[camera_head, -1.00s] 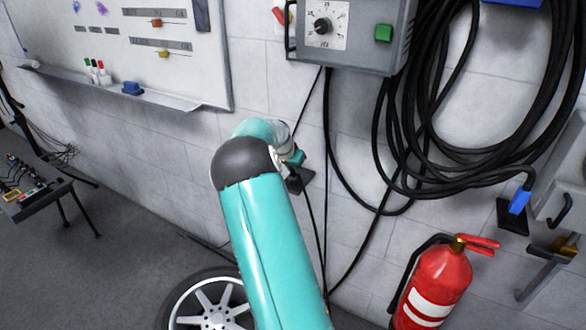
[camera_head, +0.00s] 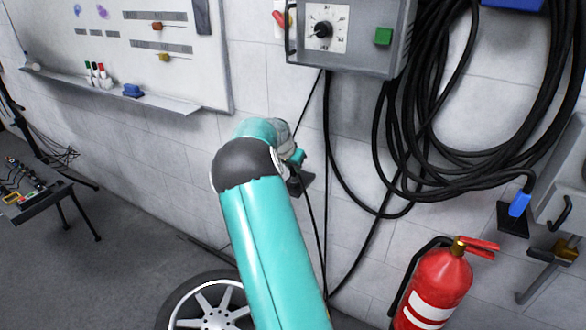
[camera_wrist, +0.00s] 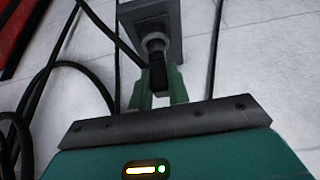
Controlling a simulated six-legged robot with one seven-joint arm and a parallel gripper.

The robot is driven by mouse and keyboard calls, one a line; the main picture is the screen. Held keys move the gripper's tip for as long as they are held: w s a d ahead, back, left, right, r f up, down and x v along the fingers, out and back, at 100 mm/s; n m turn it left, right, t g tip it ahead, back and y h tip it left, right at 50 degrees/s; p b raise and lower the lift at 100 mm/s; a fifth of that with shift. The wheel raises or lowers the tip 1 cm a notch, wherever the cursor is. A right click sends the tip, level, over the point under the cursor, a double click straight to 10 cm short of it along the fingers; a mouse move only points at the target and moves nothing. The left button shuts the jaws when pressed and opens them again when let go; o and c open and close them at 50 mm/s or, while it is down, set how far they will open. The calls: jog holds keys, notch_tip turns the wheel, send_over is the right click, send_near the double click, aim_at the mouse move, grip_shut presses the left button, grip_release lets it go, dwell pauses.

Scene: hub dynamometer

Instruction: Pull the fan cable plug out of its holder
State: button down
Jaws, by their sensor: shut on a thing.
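In the wrist view, my gripper (camera_wrist: 158,72) has its two green fingers closed on either side of a black plug (camera_wrist: 157,78). The far end of the plug meets a round grey collar on the grey, square-plated holder (camera_wrist: 168,19). I see no clear gap between plug and collar, and cannot tell how deep the plug sits. In the head view, my teal arm hides most of the gripper and the plug. The dark holder plate (camera_head: 302,183) shows just right of my wrist, near the wall.
A grey control box (camera_head: 350,40) hangs above my wrist, and black cables (camera_head: 325,130) run down close beside it. A coiled hose or cable (camera_head: 400,165) with a blue plug (camera_head: 520,203) hangs at right. A fire extinguisher (camera_head: 435,280) and a wheel (camera_head: 205,305) stand below.

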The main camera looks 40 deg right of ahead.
jog(key=shift+r, duration=1.9)
jog(key=shift+a, duration=0.1)
